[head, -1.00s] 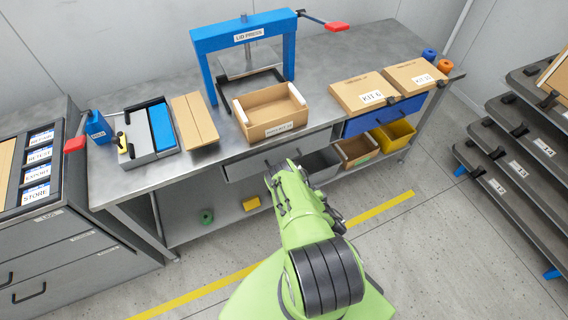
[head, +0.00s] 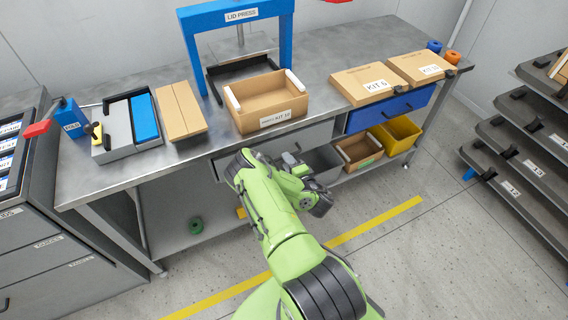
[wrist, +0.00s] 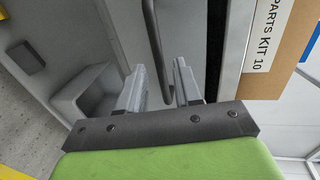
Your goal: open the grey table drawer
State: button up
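The grey table drawer (head: 312,134) is under the front edge of the steel table, left of the blue drawer. Its middle and handle are hidden behind my arm in the head view. In the wrist view its dark bar handle (wrist: 153,40) runs down between the fingers of my gripper (wrist: 160,85). The fingers are apart, one on each side of the bar, with visible room around it. I cannot tell whether either finger touches the bar.
An open cardboard box (head: 268,106) labelled KIT 10 stands on the table above the drawer. A blue drawer (head: 392,107) is to the right. Yellow (head: 400,130) and brown (head: 358,152) bins sit below it. Dark shelving (head: 515,150) stands at the right; floor between is clear.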

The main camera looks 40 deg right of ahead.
jog(key=b+x, duration=0.1)
jog(key=x, duration=0.2)
jog(key=shift+w+d+f, duration=0.1)
jog(key=shift+w+d, duration=0.05)
jog(key=shift+w, duration=0.2)
grip_shut()
